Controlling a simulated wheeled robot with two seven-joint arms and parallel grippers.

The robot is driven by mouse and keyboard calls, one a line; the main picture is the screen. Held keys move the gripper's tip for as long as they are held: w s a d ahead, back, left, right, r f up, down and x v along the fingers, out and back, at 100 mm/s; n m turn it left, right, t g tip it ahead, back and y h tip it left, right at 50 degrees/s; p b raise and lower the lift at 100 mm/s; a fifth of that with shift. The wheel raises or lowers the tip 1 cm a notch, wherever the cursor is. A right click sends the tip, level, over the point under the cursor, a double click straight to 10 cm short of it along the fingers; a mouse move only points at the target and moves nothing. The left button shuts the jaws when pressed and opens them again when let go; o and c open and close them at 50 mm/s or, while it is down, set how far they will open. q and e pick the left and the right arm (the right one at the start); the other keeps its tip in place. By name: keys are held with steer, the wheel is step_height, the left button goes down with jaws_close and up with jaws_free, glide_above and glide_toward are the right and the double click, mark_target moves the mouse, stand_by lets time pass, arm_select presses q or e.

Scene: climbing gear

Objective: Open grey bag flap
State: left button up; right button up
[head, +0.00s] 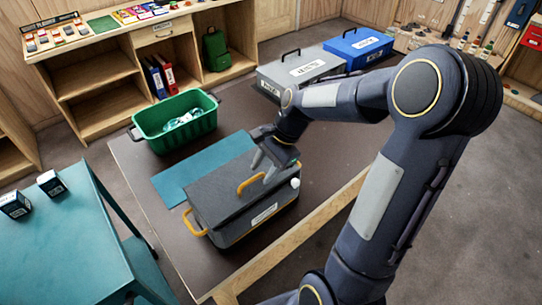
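The dark grey bag (225,210) sits on the brown table, with its flap (220,185) lying closed over the top. A yellow handle (250,183) stands on the flap, another yellow handle (194,224) is at the left end, and a pale label (264,214) is on the front. My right gripper (264,166) is over the bag's far right part, just right of and beyond the top handle. Its fingers point down and look parted, with nothing visible between them. I cannot tell whether the fingertips touch the flap. My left gripper is not in view.
A teal mat (176,182) lies behind the bag. A green crate (150,130) with items inside is at the table's far left. Grey (284,72) and blue (358,40) cases stand at the back. A teal cart (70,240) with small boxes is at left.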

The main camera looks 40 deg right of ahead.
steer(key=shift+a+f, duration=0.35)
steer(key=shift+f, duration=0.15)
jaws_close()
steer(key=shift+w, duration=0.1)
steer(key=shift+r, duration=0.1)
steer(key=shift+w+r+p, duration=0.25)
steer(key=shift+r+p, duration=0.25)
steer(key=shift+p, duration=0.05)
steer(key=shift+w+r+p, duration=0.2)
steer(key=shift+r+p, duration=0.3)
steer(key=shift+p, duration=0.05)
steer(key=shift+w+r, duration=0.1)
steer(key=shift+w, duration=0.1)
